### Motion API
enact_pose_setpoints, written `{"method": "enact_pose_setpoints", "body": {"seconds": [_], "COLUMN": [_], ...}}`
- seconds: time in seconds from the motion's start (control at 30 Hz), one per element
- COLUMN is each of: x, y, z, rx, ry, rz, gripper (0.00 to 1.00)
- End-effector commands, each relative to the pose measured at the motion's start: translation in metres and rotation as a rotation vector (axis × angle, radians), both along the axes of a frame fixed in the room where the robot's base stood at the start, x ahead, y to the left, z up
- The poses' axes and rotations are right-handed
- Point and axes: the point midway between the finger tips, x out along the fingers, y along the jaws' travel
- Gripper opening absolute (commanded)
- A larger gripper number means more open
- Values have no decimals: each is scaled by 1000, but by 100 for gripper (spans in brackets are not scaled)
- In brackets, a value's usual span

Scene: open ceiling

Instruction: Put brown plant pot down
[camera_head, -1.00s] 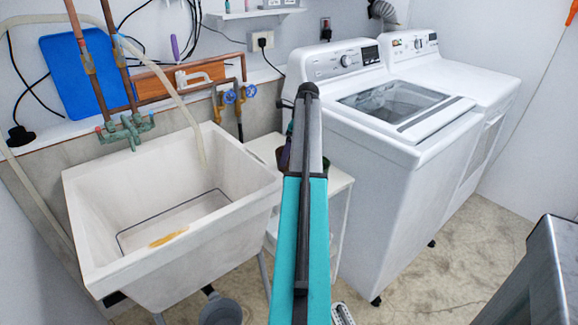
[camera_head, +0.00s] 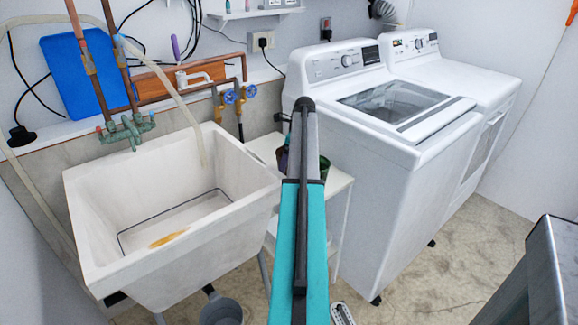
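My arm (camera_head: 304,215), teal with a grey and black upper end, reaches up the middle of the view. My gripper is not visible; the arm hides what lies beyond it. A small dark brown-green rounded thing (camera_head: 324,167) shows just right of the arm, over a small white stand (camera_head: 338,187). It may be the brown plant pot, but it is mostly hidden. A dark purplish thing (camera_head: 283,160) shows just left of the arm. I cannot tell whether either is held or resting on the stand.
A white utility sink (camera_head: 215,240) stands at the left, close to the stand. A white washing machine (camera_head: 385,165) stands right of it, with another white appliance (camera_head: 480,90) beyond. A grey bucket (camera_head: 221,310) is under the sink. Open floor (camera_head: 450,260) lies at the front right.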

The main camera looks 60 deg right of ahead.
Motion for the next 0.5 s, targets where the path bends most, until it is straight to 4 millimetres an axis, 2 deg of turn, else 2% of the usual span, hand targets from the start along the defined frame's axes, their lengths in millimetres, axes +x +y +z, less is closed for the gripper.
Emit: {"method": "enact_pose_setpoints", "body": {"seconds": [0.13, 0.4, 0.5], "x": [0, 0, -1], "y": [0, 0, 0], "z": [0, 0, 0], "rx": [0, 0, 0], "ry": [0, 0, 0], "rz": [0, -1, -1], "gripper": [100, 57, 57]}}
